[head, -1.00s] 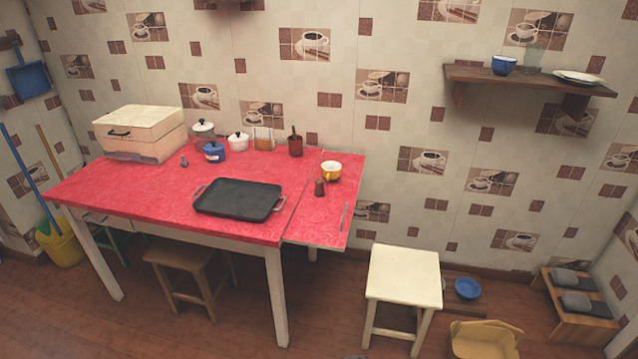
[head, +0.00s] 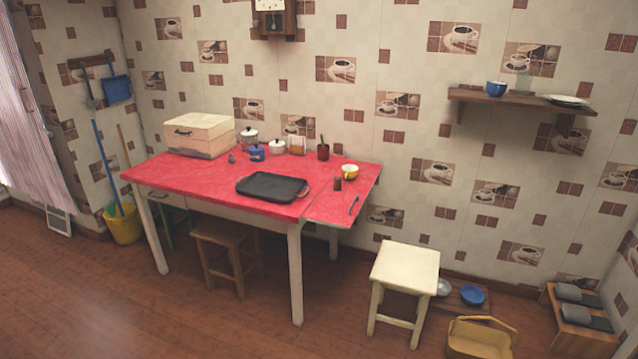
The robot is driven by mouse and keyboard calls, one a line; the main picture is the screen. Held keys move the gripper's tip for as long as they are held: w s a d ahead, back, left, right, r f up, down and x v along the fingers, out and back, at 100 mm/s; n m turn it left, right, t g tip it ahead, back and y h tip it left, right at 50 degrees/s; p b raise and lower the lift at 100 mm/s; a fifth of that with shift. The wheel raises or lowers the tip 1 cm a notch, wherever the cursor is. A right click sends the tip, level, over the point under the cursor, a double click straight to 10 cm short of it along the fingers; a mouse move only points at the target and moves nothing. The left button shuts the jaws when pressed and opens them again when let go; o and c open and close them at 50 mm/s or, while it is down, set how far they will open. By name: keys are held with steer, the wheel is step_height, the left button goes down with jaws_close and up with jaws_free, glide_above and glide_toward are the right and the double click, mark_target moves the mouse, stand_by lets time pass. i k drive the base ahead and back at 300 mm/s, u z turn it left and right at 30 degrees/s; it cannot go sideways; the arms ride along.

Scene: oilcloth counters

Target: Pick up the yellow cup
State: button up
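The yellow cup (head: 350,172) stands on the right end of the red-covered table (head: 208,192), close to the wall side. It looks yellow outside and pale inside. A small dark brown shaker-like item (head: 338,184) stands just in front of it, a little to the left. My gripper is not in view.
A black griddle pan (head: 272,188) lies left of the cup. Several pots, a dark red container (head: 323,152) and a cream box (head: 199,134) line the table's back. A cream stool (head: 405,266) stands right of the table. Open wooden floor lies at the front left.

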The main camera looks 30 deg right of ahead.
mark_target(349, 175)
steer(key=z, duration=0.5)
steer(key=i, duration=1.2)
steer(key=u, duration=0.8)
steer(key=i, duration=0.7)
steer(key=u, duration=0.4)
